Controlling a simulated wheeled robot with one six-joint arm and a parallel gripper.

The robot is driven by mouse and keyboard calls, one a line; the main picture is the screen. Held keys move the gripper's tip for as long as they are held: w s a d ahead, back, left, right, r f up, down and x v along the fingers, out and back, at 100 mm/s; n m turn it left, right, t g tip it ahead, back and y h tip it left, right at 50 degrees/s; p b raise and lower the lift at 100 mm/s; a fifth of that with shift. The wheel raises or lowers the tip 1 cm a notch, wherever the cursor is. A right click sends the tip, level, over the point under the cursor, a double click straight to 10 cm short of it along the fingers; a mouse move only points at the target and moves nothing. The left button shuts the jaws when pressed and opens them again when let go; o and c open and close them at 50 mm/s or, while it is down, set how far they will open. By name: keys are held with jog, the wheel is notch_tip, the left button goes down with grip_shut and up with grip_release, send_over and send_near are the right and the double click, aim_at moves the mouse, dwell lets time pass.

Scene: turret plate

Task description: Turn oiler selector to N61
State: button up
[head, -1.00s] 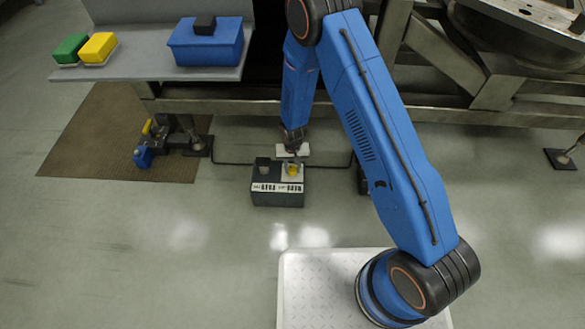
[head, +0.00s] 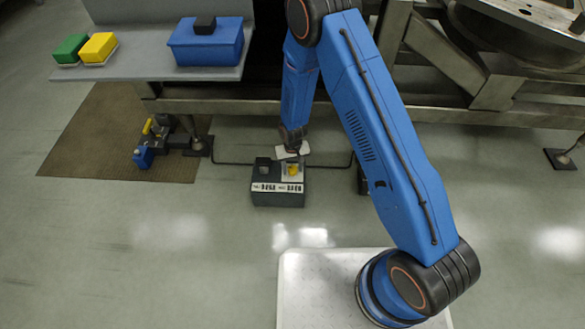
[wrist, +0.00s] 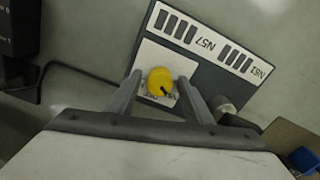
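The oiler is a dark box (head: 278,198) on the floor, with a white label strip along its near edge. Its yellow selector knob (head: 293,169) sits on a white plate; the knob (wrist: 160,81) also shows in the wrist view. A black mark on the knob points to the lower right there. The label strip reads N57 (wrist: 205,44) and N61 (wrist: 262,72), each beside a group of dark bars. My gripper (wrist: 160,78) has one finger on each side of the knob, with a narrow gap visible on both sides. Small print on the plate is unreadable.
A grey metal post (wrist: 222,104) stands on the box beside the right finger. A dark cable (head: 232,164) runs along the floor behind the box. A bench with a blue box (head: 205,48) is at the back left. Floor in front is clear.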

dwell(0.3)
notch_tip(320, 180, up, 17)
jog(key=shift+r, duration=0.2)
dwell(0.5)
dwell(0.4)
notch_tip(320, 180, up, 16)
jog(key=t, duration=0.1)
send_over(293, 169)
jog(key=d, duration=0.8)
jog(key=s+d+r+m+t, duration=0.1)
jog(key=s+d+r, duration=0.6)
jog(key=r, duration=0.5)
jog(key=s+d+r+t, duration=0.1)
jog(key=s+d+r, duration=0.3)
jog(key=s, duration=0.3)
jog(key=s+d+r+m+t, duration=0.1)
jog(key=s+d+r, duration=0.3)
jog(key=s, duration=0.4)
jog(key=s+d+r, duration=0.3)
jog(key=s+d, duration=0.3)
jog(key=s, duration=0.2)
jog(key=shift+d+r+m+t, duration=0.2)
jog(key=shift+r+m+t, duration=0.2)
